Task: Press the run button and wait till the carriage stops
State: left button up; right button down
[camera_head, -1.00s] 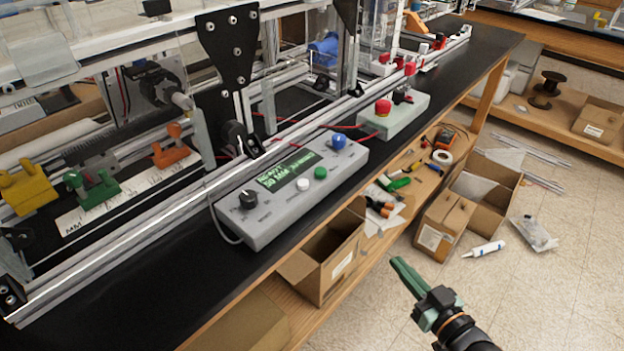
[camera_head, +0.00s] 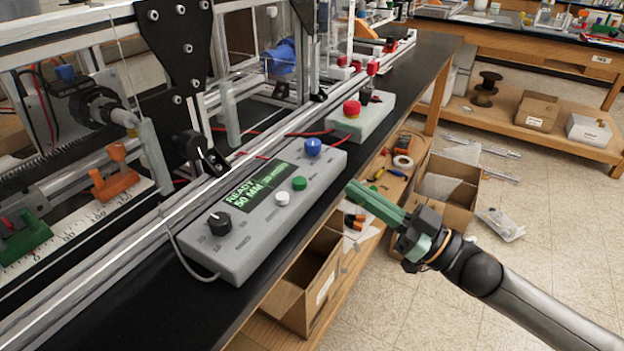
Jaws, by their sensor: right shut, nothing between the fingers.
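A grey control box (camera_head: 250,243) lies on the black bench top in front of the frame's rail. Its green display (camera_head: 256,184) reads READY and 50 MM. On the box are a black knob (camera_head: 219,223), a white button (camera_head: 282,198), a green button (camera_head: 299,183) and a blue button (camera_head: 313,147). The small button labels are too small to read. My right gripper (camera_head: 352,190), with green fingers, is shut and empty. It is to the right of the box, apart from its buttons. My left gripper is not in view. The carriage cannot be told for sure among the frame's black plates.
A second grey box with a red mushroom button (camera_head: 352,108) stands farther back on the bench. The aluminium rail (camera_head: 190,195) runs behind the control box. Open cardboard boxes (camera_head: 305,285) stand on the lower shelf. An orange clamp (camera_head: 116,180) sits by a scale at left.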

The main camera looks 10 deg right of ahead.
notch_tip(320, 180, up, 3)
send_over(312, 190)
jog(key=shift+s+d+r+p, duration=0.1)
jog(key=shift+s+d+p, duration=0.05)
jog(key=shift+d+p, duration=0.15)
jog(key=f, duration=0.1)
jog(key=f+b, duration=0.1)
jog(key=f, duration=0.1)
jog(key=shift+w+a, duration=0.2)
jog(key=shift+f, duration=0.5)
